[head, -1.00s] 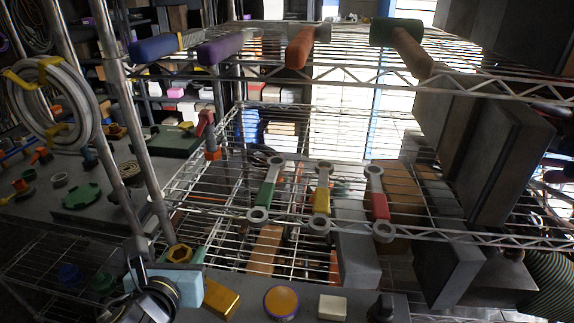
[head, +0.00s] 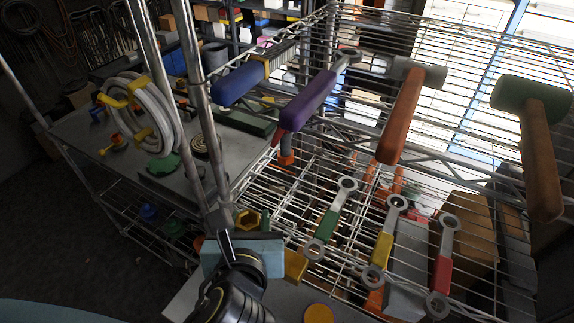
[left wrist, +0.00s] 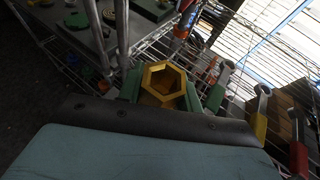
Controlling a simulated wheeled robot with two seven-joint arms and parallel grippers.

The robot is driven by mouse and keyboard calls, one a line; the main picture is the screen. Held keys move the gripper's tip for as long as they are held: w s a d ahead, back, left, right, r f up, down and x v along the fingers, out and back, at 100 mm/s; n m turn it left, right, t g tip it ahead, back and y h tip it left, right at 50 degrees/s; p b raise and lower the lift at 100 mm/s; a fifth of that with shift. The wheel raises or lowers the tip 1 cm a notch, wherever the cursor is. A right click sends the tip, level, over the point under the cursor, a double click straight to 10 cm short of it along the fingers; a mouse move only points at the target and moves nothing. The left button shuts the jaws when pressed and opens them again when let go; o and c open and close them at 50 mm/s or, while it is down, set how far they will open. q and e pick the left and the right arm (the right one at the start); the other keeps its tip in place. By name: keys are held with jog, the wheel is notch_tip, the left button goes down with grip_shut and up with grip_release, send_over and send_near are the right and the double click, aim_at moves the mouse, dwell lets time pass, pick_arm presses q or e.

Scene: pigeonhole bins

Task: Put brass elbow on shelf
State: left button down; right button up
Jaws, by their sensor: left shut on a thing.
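The brass elbow (head: 248,221) shows as a yellow-gold hexagonal end between my left gripper's fingers, in front of the wire shelf unit. My left gripper (head: 250,224) is shut on it. In the left wrist view the elbow (left wrist: 163,99) has its hexagonal opening facing the camera, with a green finger pad on each side; its lower part is hidden. The lower wire shelf (head: 268,196) lies behind and right of the gripper. I cannot tell whether the elbow touches the shelf or its post. My right gripper is not in view.
A metal post (head: 200,100) stands beside the gripper. A gold block (head: 294,265) is nearby.

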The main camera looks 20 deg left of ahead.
pick_arm(q)
jog(key=shift+w+r+p+x, duration=0.3)
jog(key=shift+r+x, duration=0.3)
jog(key=shift+x, duration=2.35)
jog(key=shift+w+r+p+x, duration=0.2)
jog(key=shift+r+p+x, duration=0.3)
jog(key=shift+x, duration=2.4)
jog(key=shift+w+r+p+x, duration=0.25)
jog(key=shift+r+x, duration=0.4)
jog(key=shift+x, duration=2.3)
jog(key=shift+a+f, duration=0.15)
jog(key=c, duration=0.9)
grip_release()
jog(key=shift+c, duration=0.2)
jog(key=v, duration=1.2)
jog(key=shift+s, duration=0.1)
